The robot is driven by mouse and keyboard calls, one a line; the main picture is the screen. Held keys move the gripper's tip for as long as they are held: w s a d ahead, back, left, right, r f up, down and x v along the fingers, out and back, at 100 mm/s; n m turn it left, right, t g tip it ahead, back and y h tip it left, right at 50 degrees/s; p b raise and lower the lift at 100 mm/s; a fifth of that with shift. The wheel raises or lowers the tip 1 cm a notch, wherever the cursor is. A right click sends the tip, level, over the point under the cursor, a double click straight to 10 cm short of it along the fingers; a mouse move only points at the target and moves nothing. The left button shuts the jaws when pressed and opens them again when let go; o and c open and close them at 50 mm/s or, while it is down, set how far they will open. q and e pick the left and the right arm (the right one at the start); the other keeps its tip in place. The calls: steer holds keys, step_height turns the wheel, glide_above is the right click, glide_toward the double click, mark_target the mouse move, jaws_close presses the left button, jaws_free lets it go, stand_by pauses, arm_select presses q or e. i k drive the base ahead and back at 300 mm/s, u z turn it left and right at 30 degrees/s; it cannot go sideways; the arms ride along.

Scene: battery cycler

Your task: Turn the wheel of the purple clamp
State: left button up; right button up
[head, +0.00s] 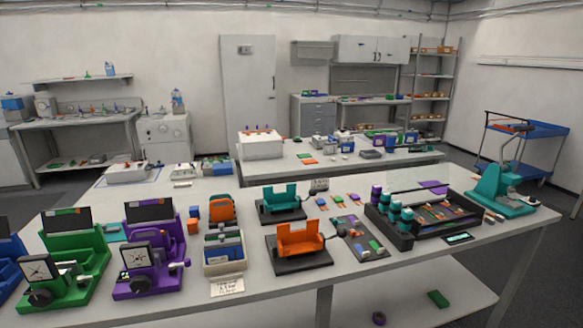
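The purple clamp (168,279) stands upright on the near left part of the front table. A dark screen-like panel (150,211) is at its back, and a square plate with a white cross-marked face (136,257) is at its front. A dark round wheel (139,284) sits low on the front, below that face. Neither of my grippers shows in the head view.
A similar green clamp (89,264) stands close on the left, with a blue one (8,262) at the picture edge. A box with blue packs (223,264) and a paper label stand to the right. Teal and orange fixtures (299,240) are further right. A narrow bare table strip lies in front.

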mark_target(140, 284)
steer(key=u, duration=0.5)
steer(key=k, duration=1.2)
steer(key=u, duration=1.05)
steer(key=i, duration=1.6)
steer(key=z, duration=0.9)
